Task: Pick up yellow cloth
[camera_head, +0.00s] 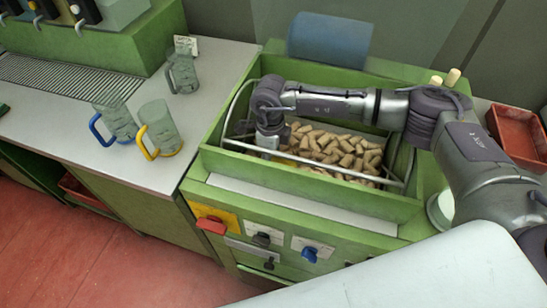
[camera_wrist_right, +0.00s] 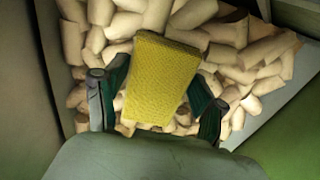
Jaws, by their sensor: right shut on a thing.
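The yellow cloth (camera_wrist_right: 155,82) shows in the right wrist view as a textured, block-like yellow piece between the two dark green fingers of my right gripper (camera_wrist_right: 157,100). The gripper is shut on it, above a heap of cork stoppers (camera_wrist_right: 85,40). In the head view my right gripper (camera_head: 268,142) points down at the left part of the green cork bin (camera_head: 215,160). My left gripper is not in view.
The bin holds many corks (camera_head: 345,155) behind a thin metal frame. A blue roll (camera_head: 330,40) stands behind it. Glass mugs with blue (camera_head: 115,120) and yellow (camera_head: 160,128) handles stand on the left counter. A red tray (camera_head: 517,135) is at the right.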

